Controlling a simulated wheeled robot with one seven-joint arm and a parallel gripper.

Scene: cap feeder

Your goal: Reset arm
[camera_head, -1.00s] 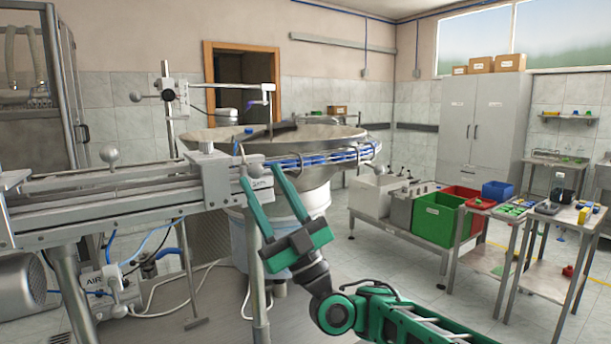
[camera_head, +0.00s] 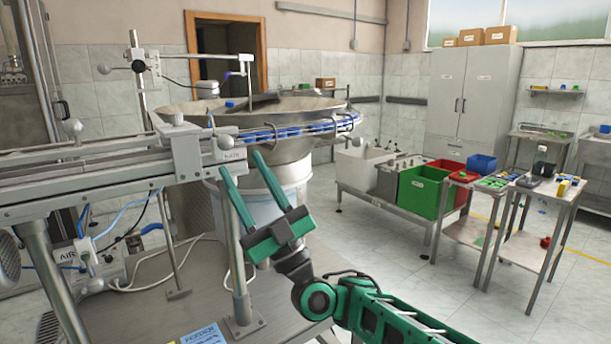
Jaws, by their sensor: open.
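My gripper (camera_head: 238,167) is green with two long fingers, spread apart with nothing between them. It points up and left from my green and black arm (camera_head: 370,310), at the lower middle of the head view. The fingertips appear just below the end of the feeder's metal rail (camera_head: 90,165); I cannot tell how far in front of it they are. Behind stands the cap feeder's round metal bowl (camera_head: 290,145), with blue caps (camera_head: 290,131) lined up along its rim track.
Small tables (camera_head: 545,188) with parts stand further right. A grey cabinet (camera_head: 475,100) is at the back. The tiled floor (camera_head: 400,262) right of my arm is clear.

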